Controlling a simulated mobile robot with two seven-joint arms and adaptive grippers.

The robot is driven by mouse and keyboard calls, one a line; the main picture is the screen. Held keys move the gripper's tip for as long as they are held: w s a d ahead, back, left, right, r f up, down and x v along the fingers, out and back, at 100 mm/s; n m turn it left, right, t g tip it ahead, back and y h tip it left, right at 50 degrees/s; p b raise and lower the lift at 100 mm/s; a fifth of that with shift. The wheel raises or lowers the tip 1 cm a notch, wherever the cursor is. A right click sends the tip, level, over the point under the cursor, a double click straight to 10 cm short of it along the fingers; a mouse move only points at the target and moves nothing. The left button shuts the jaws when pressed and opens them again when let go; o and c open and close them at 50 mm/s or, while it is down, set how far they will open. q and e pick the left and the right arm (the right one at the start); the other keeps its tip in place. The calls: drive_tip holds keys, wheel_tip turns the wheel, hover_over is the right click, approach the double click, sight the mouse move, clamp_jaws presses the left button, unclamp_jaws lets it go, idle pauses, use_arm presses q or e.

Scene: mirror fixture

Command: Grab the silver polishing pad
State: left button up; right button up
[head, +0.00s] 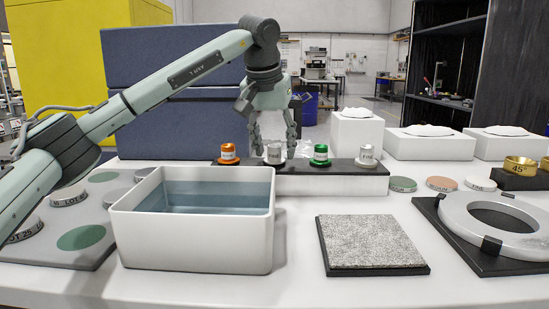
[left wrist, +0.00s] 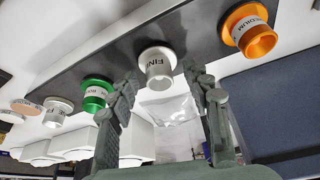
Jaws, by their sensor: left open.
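A black strip (head: 343,164) holds a row of small flanged, knobbed pieces. A silver-grey one (head: 274,154), marked FINE in the left wrist view (left wrist: 158,66), stands second from the left. My left gripper (head: 275,146) points down over it, open, with a finger on either side. The left wrist view also shows the open fingers (left wrist: 163,84) apart, with the silver piece between their tips; I cannot tell whether they touch it. Another silver-white piece (head: 367,157) stands at the strip's right end. My right gripper is not in view.
A white water basin (head: 190,245) stands in front. A grey stone slab (head: 370,240) and a ring fixture (head: 455,215) lie to the right.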

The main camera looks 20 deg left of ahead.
use_arm(q)
drive_tip(key=shift+w+f, duration=0.1)
drive_tip(key=shift+f, duration=0.1)
clamp_jaws()
idle(0.3)
